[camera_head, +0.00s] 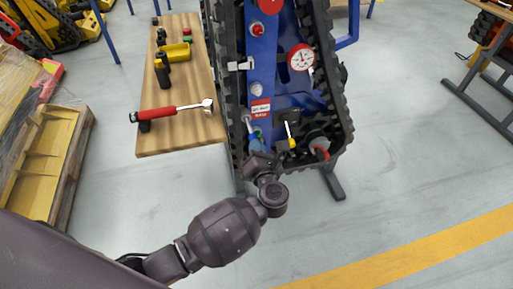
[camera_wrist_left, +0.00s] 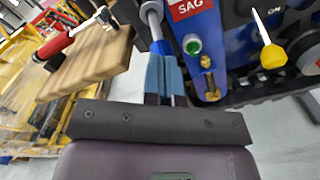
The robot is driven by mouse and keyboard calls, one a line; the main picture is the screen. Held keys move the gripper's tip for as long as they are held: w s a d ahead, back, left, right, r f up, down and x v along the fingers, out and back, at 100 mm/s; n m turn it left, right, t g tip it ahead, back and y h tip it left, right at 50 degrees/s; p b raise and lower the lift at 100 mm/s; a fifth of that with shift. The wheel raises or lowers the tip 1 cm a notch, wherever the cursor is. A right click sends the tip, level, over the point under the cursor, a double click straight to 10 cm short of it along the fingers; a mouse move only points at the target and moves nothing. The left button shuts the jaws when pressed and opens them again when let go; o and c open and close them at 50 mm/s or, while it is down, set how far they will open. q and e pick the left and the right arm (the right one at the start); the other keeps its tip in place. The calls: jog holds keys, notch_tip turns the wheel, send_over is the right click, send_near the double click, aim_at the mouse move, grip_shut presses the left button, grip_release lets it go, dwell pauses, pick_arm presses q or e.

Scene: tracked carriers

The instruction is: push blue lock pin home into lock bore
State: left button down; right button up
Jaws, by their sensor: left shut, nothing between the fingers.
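My left gripper (camera_head: 256,146) reaches up to the near end of the blue tracked carrier (camera_head: 262,70). In the left wrist view its two blue-grey fingers (camera_wrist_left: 165,80) are together with nothing visible between them. A blue piece (camera_wrist_left: 162,47) lies just beyond the fingertips, at the lower end of a light grey rod (camera_wrist_left: 152,18); it may be the lock pin. I cannot tell whether the fingertips touch it. The rod also shows in the head view (camera_head: 248,122). The lock bore cannot be made out. My right gripper is not in view.
Beside the rod are a green button (camera_wrist_left: 193,45), a brass fitting (camera_wrist_left: 210,88) and a yellow-handled switch (camera_wrist_left: 270,54). Black tracks (camera_head: 228,80) flank the carrier. A wooden bench (camera_head: 190,128) with a red-handled tool (camera_head: 172,111) stands left.

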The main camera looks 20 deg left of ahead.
pick_arm(q)
jog(key=shift+w+a+r, duration=0.15)
jog(key=shift+w+a, duration=0.1)
jog(key=shift+a, duration=0.1)
jog(key=v, duration=1.3)
jog(key=shift+s+d, duration=0.2)
